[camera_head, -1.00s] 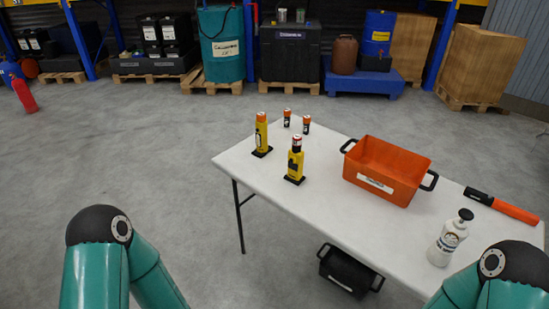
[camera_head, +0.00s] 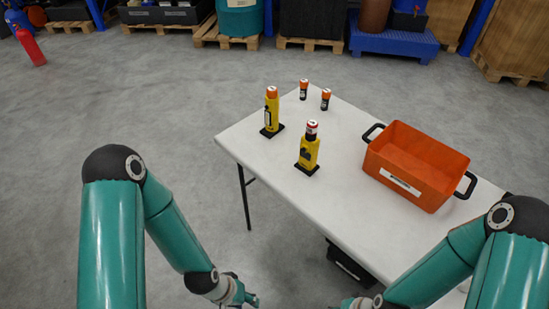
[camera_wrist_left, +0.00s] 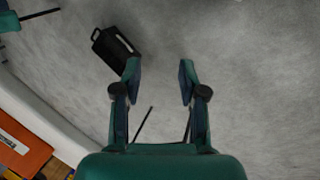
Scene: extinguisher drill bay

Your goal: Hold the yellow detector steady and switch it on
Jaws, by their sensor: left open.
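Two yellow devices stand upright on black bases near the left end of the white table (camera_head: 345,204). One yellow device (camera_head: 271,114) has an orange top. The other yellow device (camera_head: 309,153) stands nearer, with a red-and-white top and a dark patch on its front. I cannot tell which is the detector. My left gripper (camera_head: 246,300) is low in front of the table, apart from both devices. In the left wrist view my left gripper (camera_wrist_left: 158,78) is open and empty over the floor. My right gripper (camera_head: 352,304) shows only partly at the bottom edge; its jaws are unclear.
Two small orange-topped black cylinders, one (camera_head: 304,90) left of the other (camera_head: 325,99), stand behind the devices. An orange crate (camera_head: 408,187) with black handles sits to their right. A black box (camera_head: 348,265) lies under the table. Floor left of the table is clear.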

